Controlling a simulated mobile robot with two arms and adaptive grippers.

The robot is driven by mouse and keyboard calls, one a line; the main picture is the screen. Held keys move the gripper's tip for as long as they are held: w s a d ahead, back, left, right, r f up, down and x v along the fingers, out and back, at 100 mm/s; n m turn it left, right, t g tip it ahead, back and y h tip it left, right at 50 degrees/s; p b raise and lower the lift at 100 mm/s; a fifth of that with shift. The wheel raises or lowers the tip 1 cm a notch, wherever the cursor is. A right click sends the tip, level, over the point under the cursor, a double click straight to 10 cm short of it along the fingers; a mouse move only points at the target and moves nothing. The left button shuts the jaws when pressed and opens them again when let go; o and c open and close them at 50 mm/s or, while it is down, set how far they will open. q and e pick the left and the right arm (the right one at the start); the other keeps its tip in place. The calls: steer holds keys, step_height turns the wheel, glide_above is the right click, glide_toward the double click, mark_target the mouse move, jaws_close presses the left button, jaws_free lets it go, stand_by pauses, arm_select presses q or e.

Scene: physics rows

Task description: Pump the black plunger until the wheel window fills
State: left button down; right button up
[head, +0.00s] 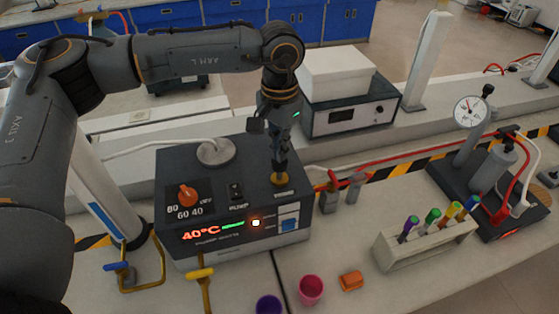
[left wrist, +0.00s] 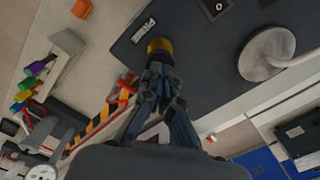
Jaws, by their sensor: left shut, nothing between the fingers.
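A dark box-shaped unit (head: 225,185) with a red "40°C" readout stands on the bench in the head view. On its top right is a brass collar (head: 280,180), which also shows beside a "PRIME" label in the left wrist view (left wrist: 158,45). My left gripper (head: 281,165) points down with its fingers shut and empty, tips at the collar. My right gripper is out of view.
An orange knob (head: 187,194), a rocker switch (head: 236,190) and a round grey disc (head: 216,151) share the unit's top. A tube rack (head: 425,243), pink cup (head: 311,290) and gauge stand (head: 471,112) are to the right.

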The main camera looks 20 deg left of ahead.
arm_select(q)
steer(key=shift+f+b, duration=1.3)
steer(key=shift+f, duration=0.35)
steer(key=shift+r+p, duration=0.35)
steer(key=shift+r, duration=0.15)
steer(key=shift+r+p, duration=0.65)
steer(key=shift+r, duration=0.95)
steer(key=shift+f, duration=0.15)
steer(key=shift+f+b, duration=1.75)
steer(key=shift+f, duration=0.15)
steer(key=shift+r, duration=0.15)
steer(key=shift+r+p, duration=1)
steer(key=shift+r, duration=0.9)
